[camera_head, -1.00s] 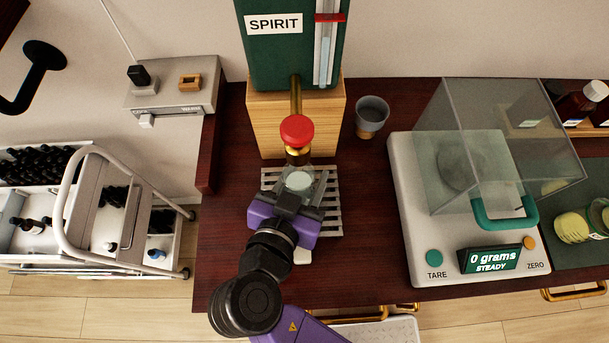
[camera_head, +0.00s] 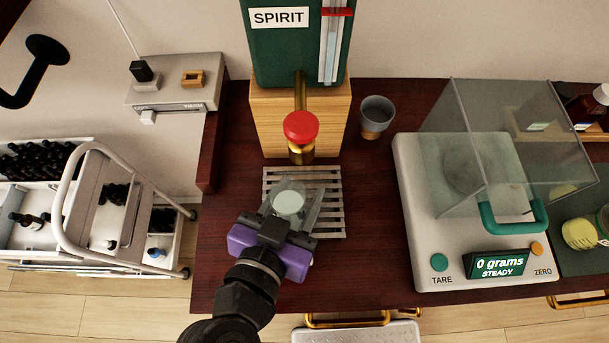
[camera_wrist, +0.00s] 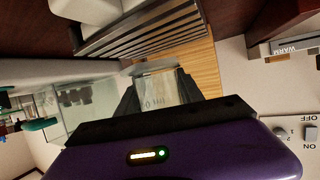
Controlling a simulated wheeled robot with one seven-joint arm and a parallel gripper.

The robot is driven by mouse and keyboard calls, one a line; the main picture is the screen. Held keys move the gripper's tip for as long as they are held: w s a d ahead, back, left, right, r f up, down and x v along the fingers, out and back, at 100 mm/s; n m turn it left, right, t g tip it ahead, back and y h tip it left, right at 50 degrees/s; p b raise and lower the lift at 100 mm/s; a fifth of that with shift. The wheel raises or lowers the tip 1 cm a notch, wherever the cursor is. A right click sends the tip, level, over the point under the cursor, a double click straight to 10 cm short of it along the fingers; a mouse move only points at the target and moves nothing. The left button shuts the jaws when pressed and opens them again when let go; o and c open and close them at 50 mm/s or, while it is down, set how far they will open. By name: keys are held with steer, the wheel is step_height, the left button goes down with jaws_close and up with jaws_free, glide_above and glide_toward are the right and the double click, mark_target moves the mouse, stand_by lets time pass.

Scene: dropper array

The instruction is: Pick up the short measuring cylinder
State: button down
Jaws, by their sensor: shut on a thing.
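The short measuring cylinder (camera_head: 289,202) is clear, with a pale disc of its end visible from above in the head view. My purple gripper (camera_head: 291,208) is shut on it, with one dark finger on each side. Gripper and cylinder are over the front part of the slatted metal drip grate, in front of the spirit tap. In the wrist view the cylinder (camera_wrist: 160,88) shows between the fingers, with faint markings on its wall. How far it is above the grate is hard to tell.
The red-knobbed tap (camera_head: 301,128) of the green SPIRIT tank (camera_head: 300,50) is behind the grate (camera_head: 331,205). A grey cup (camera_head: 376,112) stands right of it. The balance (camera_head: 440,262) with glass hood reads 0 grams. Dark table is clear between grate and balance.

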steer(key=shift+s+a+r+p, duration=0.1)
steer(key=shift+s+a+p, duration=0.7)
steer(key=shift+s, duration=1.1)
steer(key=shift+s+a+f+p, duration=0.1)
steer(key=shift+s+a+p, duration=0.7)
steer(key=shift+s, duration=1.15)
steer(key=shift+s+a+r+p, duration=0.1)
steer(key=shift+s+a+p, duration=0.4)
steer(key=shift+s+a, duration=1)
steer(key=shift+s+d, duration=0.35)
steer(key=shift+d, duration=0.1)
